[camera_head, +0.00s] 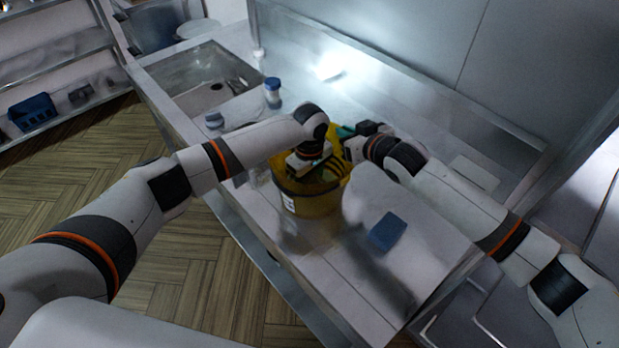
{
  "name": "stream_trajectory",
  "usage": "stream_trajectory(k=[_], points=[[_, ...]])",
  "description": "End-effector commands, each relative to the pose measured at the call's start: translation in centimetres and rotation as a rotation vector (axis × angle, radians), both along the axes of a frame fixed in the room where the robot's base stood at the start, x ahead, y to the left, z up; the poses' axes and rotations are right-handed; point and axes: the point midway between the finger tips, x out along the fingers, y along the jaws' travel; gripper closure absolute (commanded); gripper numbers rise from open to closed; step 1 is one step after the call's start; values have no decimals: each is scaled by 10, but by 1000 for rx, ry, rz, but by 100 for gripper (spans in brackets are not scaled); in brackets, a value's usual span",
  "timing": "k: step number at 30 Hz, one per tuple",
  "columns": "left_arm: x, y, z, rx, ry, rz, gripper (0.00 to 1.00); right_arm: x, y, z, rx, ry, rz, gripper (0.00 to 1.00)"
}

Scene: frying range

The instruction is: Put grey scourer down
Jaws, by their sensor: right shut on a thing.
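My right gripper (357,140) is at the back right rim of a yellow tub (312,205). It is shut on a small dark green thing (345,131), mostly hidden by the jaws. I cannot tell from its colour whether this is the grey scourer; no plainly grey scourer shows elsewhere. My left gripper (308,168) points down over the mouth of the tub. Its fingers are too dark and covered to show whether they are open or shut. The tub's inside is largely hidden by the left arm.
A blue block (388,232) lies on the steel counter (440,232) right of the tub. A flat pale plate (474,173) lies at the right. The counter's front right is clear.

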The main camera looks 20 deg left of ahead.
Motion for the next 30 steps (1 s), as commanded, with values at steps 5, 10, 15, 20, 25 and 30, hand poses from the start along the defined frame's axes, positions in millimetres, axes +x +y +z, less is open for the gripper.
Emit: stream_trajectory(k=[5, 10, 15, 20, 25, 30], points=[[0, 0, 0, -1, -1, 0, 66, 0, 0, 0, -1, 0, 0, 100], [0, 0, -3, -1, 0, 1, 66, 0, 0, 0, -1, 0, 0, 100], [0, 0, -9, -1, 0, 2, 66, 0, 0, 0, -1, 0, 0, 100], [0, 0, -12, -2, -1, 1, 66, 0, 0, 0, -1, 0, 0, 100], [0, 0, -11, -2, -1, 0, 28, 0, 0, 0, -1, -1, 0, 100], [0, 0, -11, -1, -1, 0, 26, 0, 0, 0, -1, -1, 0, 100]])
